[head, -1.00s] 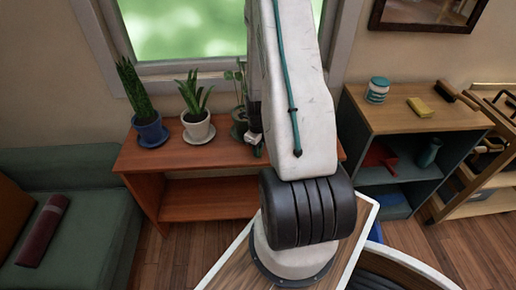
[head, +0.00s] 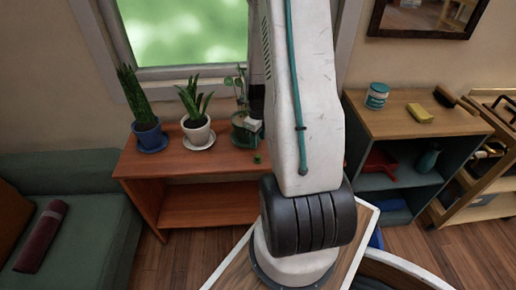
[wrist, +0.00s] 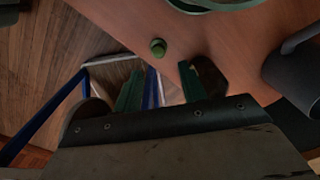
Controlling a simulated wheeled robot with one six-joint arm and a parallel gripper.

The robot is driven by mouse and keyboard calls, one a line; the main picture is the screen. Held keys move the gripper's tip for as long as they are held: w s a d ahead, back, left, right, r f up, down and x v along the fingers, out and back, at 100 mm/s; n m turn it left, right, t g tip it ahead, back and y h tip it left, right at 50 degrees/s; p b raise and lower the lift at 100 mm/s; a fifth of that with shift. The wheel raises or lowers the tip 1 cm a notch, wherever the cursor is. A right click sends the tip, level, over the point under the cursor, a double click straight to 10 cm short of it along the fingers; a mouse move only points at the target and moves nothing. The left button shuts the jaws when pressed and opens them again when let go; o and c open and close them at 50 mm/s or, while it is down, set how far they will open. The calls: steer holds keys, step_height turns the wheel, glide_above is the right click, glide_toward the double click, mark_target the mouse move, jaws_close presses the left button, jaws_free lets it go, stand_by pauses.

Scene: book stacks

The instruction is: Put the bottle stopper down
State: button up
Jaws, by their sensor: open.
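The bottle stopper (head: 257,158), a small dark green knob, stands on the top of the reddish wooden shelf (head: 190,163), close to its front edge. The stopper also shows in the wrist view (wrist: 158,47), free of the fingers, with bare wood around it. My gripper (wrist: 160,84) is open and empty, its two green fingers apart, with the stopper beyond the fingertips in the picture. In the head view my gripper is mostly hidden behind my arm, above the stopper.
Three potted plants stand along the back of the shelf; the green pot (head: 243,130) is nearest the stopper. A second unit (head: 420,130) on the right holds a jar (head: 377,96) and a yellow block (head: 419,113). A green sofa (head: 75,215) is at left.

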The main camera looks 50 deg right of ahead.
steer(key=w+a+r+n, duration=0.1)
steer(key=a+r+n, duration=0.65)
steer(key=r, duration=0.25)
steer(key=w+a+r+n, duration=0.1)
steer(key=a+r+n, duration=0.65)
steer(key=r, duration=0.25)
steer(key=s+a+r+n, duration=0.5)
steer(key=s+a+n, duration=0.2)
steer(key=n, duration=0.3)
steer(key=s+a+r+n+t, duration=0.1)
steer(key=s+a+r+n, duration=0.5)
steer(key=n, duration=0.4)
steer(key=shift+s+a+r, duration=0.25)
steer(key=shift+s+a, duration=0.55)
steer(key=shift+a, duration=0.4)
